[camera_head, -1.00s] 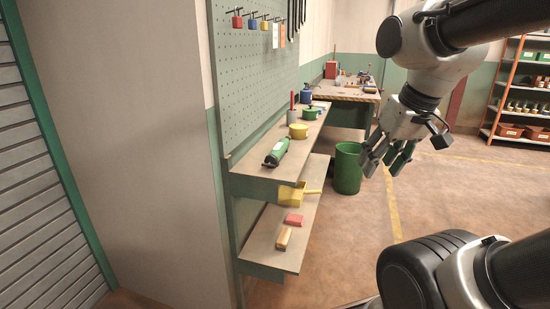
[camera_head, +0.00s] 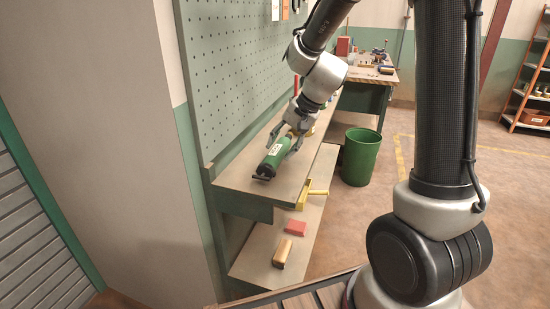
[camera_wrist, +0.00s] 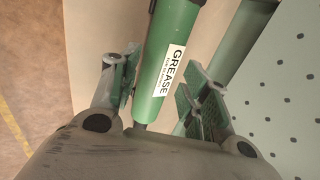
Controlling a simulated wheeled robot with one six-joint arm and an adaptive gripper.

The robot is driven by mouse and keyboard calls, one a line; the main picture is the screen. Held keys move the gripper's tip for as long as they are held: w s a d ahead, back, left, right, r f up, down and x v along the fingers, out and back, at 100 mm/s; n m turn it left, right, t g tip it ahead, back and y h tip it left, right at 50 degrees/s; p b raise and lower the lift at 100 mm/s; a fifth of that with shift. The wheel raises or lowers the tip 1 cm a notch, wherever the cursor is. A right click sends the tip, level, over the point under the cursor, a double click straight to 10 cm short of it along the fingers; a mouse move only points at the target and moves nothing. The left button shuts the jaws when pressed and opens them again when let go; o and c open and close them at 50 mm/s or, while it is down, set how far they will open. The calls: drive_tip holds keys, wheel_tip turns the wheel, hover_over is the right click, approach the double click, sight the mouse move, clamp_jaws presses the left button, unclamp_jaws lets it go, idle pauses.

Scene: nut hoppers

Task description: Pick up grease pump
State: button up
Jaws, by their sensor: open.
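The grease pump (camera_head: 273,159) is a green cylinder with dark ends and a white label. It lies on the upper shelf (camera_head: 236,182) in the head view. In the wrist view the grease pump (camera_wrist: 169,60) runs between my two fingers, its label reading "GREASE". My gripper (camera_head: 285,140) is at the pump from above. In the wrist view my gripper (camera_wrist: 160,92) is open, one finger on each side of the pump. A gap shows on the right side; contact on the left side cannot be told. The pump's far end is hidden behind my gripper in the head view.
A pegboard (camera_head: 232,80) rises just behind the shelf. The lower shelf (camera_head: 262,268) holds a yellow scoop (camera_head: 316,193), a red block (camera_head: 296,227) and a brush (camera_head: 282,253). A green bin (camera_head: 361,157) stands on the floor to the right, before a workbench (camera_head: 372,75).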

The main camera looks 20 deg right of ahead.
sight(278, 151)
drive_tip(key=x, duration=0.3)
drive_tip(key=shift+w+a+f, duration=0.1)
drive_tip(key=shift+f, duration=0.15)
drive_tip(key=shift+c, duration=0.5)
clamp_jaws()
drive_tip(key=shift+r, duration=0.15)
wheel_tip(278, 151, up, 10)
drive_tip(key=shift+f, duration=0.1)
